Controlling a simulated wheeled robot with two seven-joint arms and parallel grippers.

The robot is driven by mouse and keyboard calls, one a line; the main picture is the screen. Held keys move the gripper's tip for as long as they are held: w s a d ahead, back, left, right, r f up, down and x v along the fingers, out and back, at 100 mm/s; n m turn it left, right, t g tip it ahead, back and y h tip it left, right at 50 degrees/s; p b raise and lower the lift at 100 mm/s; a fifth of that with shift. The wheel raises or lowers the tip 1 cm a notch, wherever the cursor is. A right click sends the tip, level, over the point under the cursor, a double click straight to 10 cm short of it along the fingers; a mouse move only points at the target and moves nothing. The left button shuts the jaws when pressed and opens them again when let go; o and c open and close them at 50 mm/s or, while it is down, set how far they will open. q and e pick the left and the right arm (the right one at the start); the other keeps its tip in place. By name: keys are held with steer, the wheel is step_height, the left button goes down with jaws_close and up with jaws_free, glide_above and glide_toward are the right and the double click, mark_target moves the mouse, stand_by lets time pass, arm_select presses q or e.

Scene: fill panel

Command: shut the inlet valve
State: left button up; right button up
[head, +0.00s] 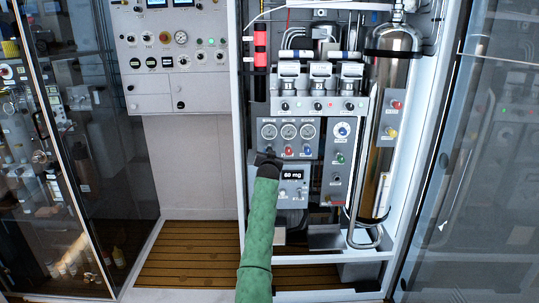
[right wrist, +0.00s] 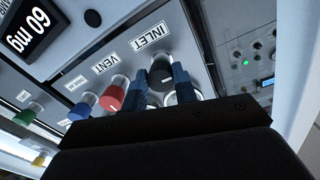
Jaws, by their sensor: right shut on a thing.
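The inlet valve is a dark knob (right wrist: 160,86) below the INLET label (right wrist: 150,37) on the grey panel, in the right wrist view. My right gripper (right wrist: 173,72) has its two blue fingers on either side of this knob and is shut on it. In the head view my right gripper (head: 267,160), at the end of the green-sleeved arm, is at the left of the knob row under the gauges and hides the inlet knob. The knob's turn position cannot be told. My left gripper is not in view.
Beside the inlet, a red knob (right wrist: 112,94) sits under the VENT label, with a blue knob (right wrist: 82,108) further along. A tall metal cylinder (head: 385,110) stands to the right. Glass doors (head: 475,150) flank the cabinet.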

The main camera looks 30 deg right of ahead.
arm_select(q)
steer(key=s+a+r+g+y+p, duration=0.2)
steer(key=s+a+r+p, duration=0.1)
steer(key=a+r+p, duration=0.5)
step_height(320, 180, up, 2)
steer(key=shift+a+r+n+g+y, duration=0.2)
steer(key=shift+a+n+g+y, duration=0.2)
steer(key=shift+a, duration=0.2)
arm_select(e)
steer(key=m, duration=0.8)
steer(key=m+y, duration=0.1)
steer(key=m, duration=0.8)
steer(key=shift+a+r, duration=0.1)
steer(key=shift+r, duration=0.1)
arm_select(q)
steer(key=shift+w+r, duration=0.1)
arm_select(e)
steer(key=o, duration=1)
steer(key=shift+c, duration=0.2)
steer(key=shift+f, duration=0.1)
